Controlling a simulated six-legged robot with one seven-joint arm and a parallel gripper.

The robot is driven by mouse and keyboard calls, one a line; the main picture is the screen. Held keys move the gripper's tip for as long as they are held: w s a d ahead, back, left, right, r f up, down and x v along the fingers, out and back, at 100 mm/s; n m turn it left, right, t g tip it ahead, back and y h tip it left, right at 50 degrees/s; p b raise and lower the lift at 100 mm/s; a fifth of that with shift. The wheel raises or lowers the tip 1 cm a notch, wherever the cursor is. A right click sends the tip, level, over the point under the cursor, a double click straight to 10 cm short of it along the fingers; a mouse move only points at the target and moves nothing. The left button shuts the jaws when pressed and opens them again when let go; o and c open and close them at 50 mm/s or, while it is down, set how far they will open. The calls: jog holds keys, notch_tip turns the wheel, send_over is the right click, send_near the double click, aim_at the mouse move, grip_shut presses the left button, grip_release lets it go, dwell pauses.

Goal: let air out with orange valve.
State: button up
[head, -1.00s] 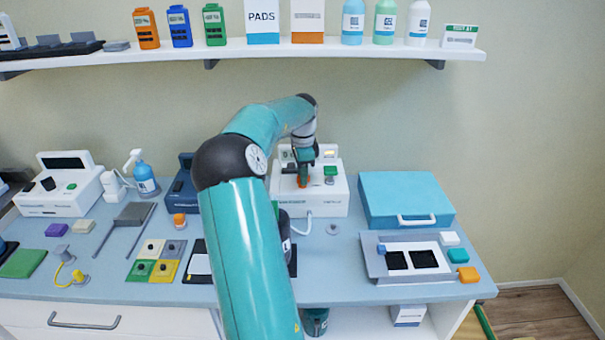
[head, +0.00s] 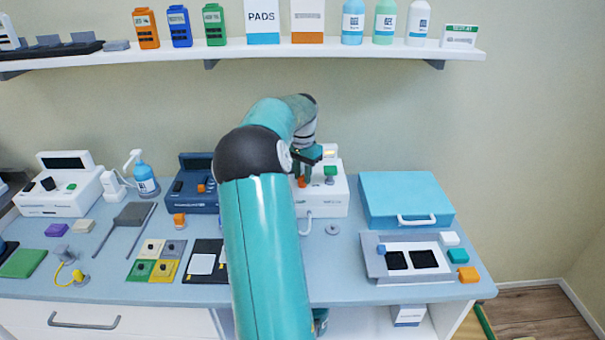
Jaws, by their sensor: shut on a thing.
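The orange valve (head: 301,183) is a small orange part on top of the white device (head: 334,203), left of its green knob (head: 330,171). My gripper (head: 306,179) points down at the orange valve and is shut on it. The fingers hide part of the valve. My arm covers the left part of the white device, so its display is mostly hidden.
A grey knob stands below the green one, and a pale hose (head: 308,222) comes off the device's front. A blue device (head: 190,190) stands to the left. A blue case (head: 405,200) and a grey tray (head: 372,265) are to the right. A shelf (head: 240,52) runs above.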

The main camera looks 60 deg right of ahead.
aim_at(302, 176)
jog(key=n, duration=0.4)
jog(key=shift+n, duration=1.7)
jog(key=o, duration=0.6)
jog(key=shift+o, duration=0.2)
jog(key=shift+r, duration=3.8)
